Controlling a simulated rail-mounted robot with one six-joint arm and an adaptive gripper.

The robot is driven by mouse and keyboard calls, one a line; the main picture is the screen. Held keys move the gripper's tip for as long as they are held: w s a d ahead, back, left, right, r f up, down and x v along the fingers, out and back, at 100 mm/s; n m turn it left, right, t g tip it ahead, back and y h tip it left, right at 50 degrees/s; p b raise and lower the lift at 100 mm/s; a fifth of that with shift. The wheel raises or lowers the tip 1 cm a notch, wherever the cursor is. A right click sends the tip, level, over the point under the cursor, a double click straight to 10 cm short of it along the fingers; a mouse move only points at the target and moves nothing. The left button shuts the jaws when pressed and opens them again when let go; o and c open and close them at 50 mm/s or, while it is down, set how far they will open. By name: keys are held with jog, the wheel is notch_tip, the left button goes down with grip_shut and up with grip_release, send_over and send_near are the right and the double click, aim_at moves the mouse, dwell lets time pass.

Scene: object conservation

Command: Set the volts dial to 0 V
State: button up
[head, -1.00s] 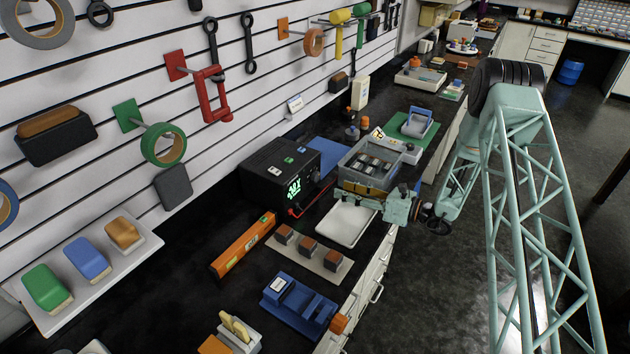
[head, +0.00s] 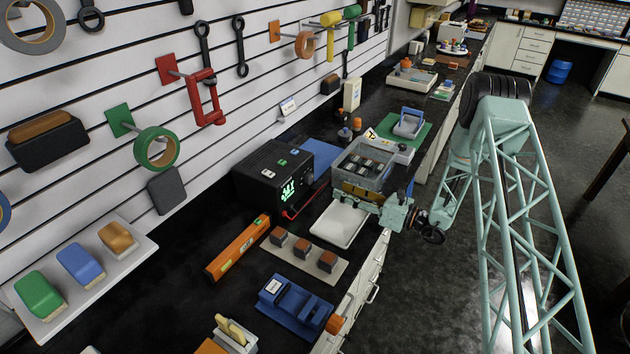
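The black power supply (head: 272,178) stands on the bench against the slatted wall. Its front panel carries a lit green readout (head: 289,189), too small to read surely. A red lead shows at its lower front. I cannot make out the volts dial or its setting at this size. My gripper (head: 352,192) is at the end of my pale green arm, to the right of the supply's front and apart from it. It is in front of the grey crate and above the white tray. Its fingers are too small and cluttered to tell whether they are open.
The grey crate (head: 384,171) stands right of the supply, with the white tray (head: 338,226) in front. An orange level (head: 238,248), a board with brown blocks (head: 323,272) and a blue holder (head: 295,305) lie nearer. The floor (head: 425,300) right of the bench is clear.

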aim_at(312, 179)
jog(key=p+x, duration=0.1)
jog(key=x, duration=1.1)
jog(key=shift+w+a+p, duration=0.25)
jog(key=shift+a+p, duration=0.05)
jog(key=shift+a, duration=0.05)
jog(key=c, duration=0.9)
